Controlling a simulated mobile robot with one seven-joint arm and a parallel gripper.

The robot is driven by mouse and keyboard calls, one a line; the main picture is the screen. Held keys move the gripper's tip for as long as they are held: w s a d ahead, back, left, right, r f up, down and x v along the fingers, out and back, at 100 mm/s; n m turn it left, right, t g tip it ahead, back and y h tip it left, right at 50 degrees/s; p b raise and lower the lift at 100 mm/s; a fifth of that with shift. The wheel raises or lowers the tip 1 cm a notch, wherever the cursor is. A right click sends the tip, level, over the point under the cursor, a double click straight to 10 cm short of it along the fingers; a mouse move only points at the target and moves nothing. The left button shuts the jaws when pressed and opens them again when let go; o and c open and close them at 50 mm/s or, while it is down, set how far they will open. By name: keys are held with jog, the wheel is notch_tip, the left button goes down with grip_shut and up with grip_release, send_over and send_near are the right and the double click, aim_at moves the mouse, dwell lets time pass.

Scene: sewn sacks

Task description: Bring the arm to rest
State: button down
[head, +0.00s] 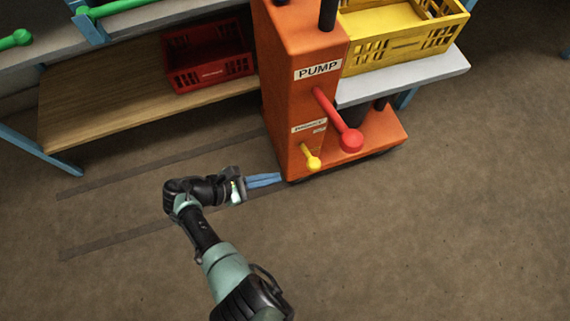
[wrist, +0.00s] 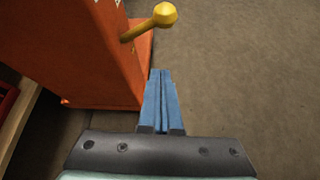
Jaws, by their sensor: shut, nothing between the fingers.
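My gripper (head: 280,178) is at the end of my outstretched arm, low over the floor beside the base of the orange pump (head: 290,90). Its blue fingers lie side by side, shut, with nothing between them. In the wrist view the shut fingers (wrist: 160,75) point past the lower edge of the orange pump (wrist: 85,50). Whether the fingertips touch the pump cannot be told. A small yellow-knobbed lever (head: 313,162) on the pump is just right of the fingertips in the head view. It also shows above the fingers in the wrist view (wrist: 164,14).
A larger red lever (head: 350,139) sticks out from the pump. A yellow crate (head: 400,45) stands on the grey shelf to the right. A red crate (head: 208,60) sits on the wooden shelf (head: 110,120) at left. Floor (head: 450,230) at right and front is clear.

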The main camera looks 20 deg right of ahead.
jog(key=shift+s+a+r, duration=0.1)
jog(key=shift+a+r, duration=0.2)
jog(key=shift+a, duration=0.2)
